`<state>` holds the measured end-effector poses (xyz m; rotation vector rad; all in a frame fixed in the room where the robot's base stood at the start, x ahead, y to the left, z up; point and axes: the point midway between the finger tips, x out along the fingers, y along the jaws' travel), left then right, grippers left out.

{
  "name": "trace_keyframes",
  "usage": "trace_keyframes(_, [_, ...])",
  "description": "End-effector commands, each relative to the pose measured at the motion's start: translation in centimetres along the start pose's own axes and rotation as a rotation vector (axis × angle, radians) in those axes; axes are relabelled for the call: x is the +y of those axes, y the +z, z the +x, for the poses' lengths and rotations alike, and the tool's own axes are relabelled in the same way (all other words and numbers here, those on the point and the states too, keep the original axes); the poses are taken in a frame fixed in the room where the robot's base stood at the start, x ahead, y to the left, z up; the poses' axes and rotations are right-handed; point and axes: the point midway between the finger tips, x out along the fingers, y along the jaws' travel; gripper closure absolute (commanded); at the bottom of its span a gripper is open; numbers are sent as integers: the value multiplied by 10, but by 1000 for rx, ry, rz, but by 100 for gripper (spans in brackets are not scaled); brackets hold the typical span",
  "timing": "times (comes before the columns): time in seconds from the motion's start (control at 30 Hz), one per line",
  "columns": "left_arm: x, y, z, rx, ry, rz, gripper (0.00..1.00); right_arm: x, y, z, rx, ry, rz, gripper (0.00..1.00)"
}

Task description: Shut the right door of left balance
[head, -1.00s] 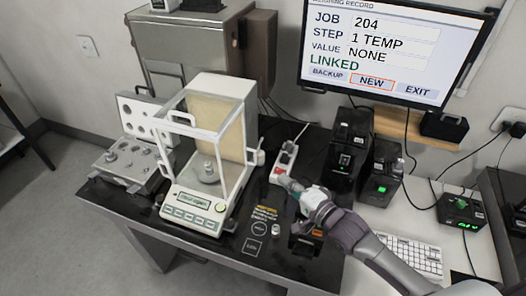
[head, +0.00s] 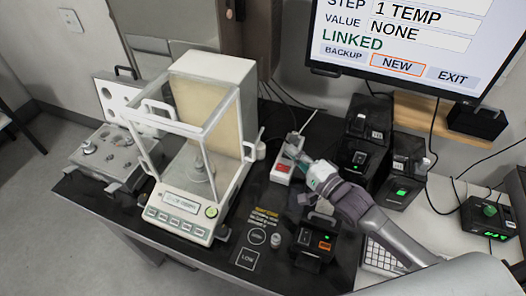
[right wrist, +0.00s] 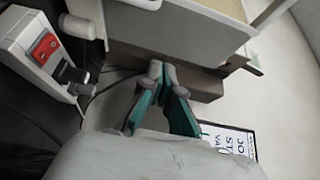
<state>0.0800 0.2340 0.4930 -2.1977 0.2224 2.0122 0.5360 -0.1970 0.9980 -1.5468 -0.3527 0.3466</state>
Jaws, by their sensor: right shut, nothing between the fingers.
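The left balance (head: 212,62) is a white unit with a clear draft shield, left of centre in the head view. A metal weight (head: 202,172) stands inside on its pan. A white handle (head: 255,150) on its right side sits toward the back, which suggests the right door is slid back; the clear pane itself is hard to make out. My right gripper (head: 292,143) is to the right of this handle, apart from it, above the power strip. In the right wrist view its fingers (right wrist: 158,72) are together and empty. My left gripper is not in view.
A power strip (head: 283,172) with a red switch lies right of the balance; it also shows in the right wrist view (right wrist: 30,45). Black devices (head: 368,128) stand behind my right arm. An open weight case (head: 103,155) is at left. A monitor (head: 420,45) hangs at the back.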

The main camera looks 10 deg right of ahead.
Motion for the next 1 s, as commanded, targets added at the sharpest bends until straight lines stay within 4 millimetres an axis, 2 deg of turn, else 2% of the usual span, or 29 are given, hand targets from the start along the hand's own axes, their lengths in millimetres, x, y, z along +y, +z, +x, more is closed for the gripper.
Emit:
trace_keyframes(0.03, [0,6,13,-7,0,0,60,13,0,0,0,0,0,100])
trace_keyframes(0.23, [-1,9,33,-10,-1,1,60,33,0,0,0,0,0,100])
trace_keyframes(0.47, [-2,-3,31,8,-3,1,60,32,-1,10,2,-2,0,100])
trace_keyframes(0.9, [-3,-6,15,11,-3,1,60,31,0,92,1,-3,-1,100])
trace_keyframes(1.0, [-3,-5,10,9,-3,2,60,32,5,101,-1,2,3,100])
